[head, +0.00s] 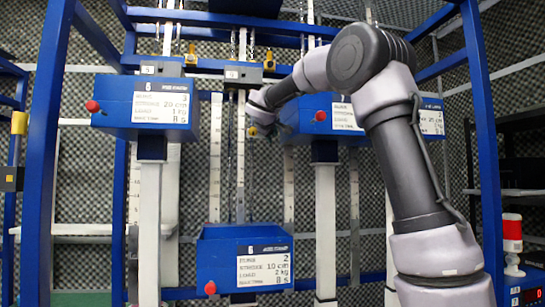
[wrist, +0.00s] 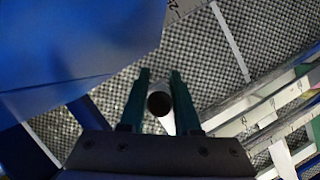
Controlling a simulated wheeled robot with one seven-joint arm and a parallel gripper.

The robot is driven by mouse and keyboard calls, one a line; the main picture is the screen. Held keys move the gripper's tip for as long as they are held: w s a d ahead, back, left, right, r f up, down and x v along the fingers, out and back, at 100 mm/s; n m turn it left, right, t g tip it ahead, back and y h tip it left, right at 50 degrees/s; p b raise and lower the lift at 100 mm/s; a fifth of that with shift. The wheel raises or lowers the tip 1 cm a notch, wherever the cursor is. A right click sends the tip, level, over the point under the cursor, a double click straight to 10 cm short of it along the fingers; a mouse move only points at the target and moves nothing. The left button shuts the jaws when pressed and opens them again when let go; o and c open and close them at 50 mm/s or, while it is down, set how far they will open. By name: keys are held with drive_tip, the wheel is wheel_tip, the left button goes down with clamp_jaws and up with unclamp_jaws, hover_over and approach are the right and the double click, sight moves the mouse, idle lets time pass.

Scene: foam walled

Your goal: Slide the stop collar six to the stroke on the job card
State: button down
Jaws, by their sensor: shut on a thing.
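A dark stop collar with a small white label (head: 243,73) sits high on the middle upright. I read its label as 6, though it is small. The job card (head: 264,267) on the lower middle blue box reads 6, stroke 10 cm, load 2 kg. A graduated scale (head: 240,165) runs down between collar and box. My gripper (head: 254,117) is beside the upright, below the collar, its fingertips hard to make out. In the wrist view, the green fingers (wrist: 160,88) are shut on a pale round bar with a dark end (wrist: 160,103). What it belongs to is unclear.
A left blue box (head: 117,113) carries a card with stroke 20 cm. A right blue box (head: 299,122) is partly behind my arm. Blue frame posts (head: 49,150) stand at both sides. A blue surface (wrist: 75,45) is close to my gripper's left.

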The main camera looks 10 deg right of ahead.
drive_tip(key=r, duration=0.5)
drive_tip(key=shift+a+r, duration=0.2)
drive_tip(key=shift+a, duration=0.2)
drive_tip(key=c, duration=0.6)
unclamp_jaws()
drive_tip(key=shift+a, duration=0.1)
drive_tip(key=shift+d, duration=0.25)
drive_tip(key=v, duration=1)
drive_tip(key=shift+s+a, duration=0.1)
drive_tip(key=shift+s, duration=0.25)
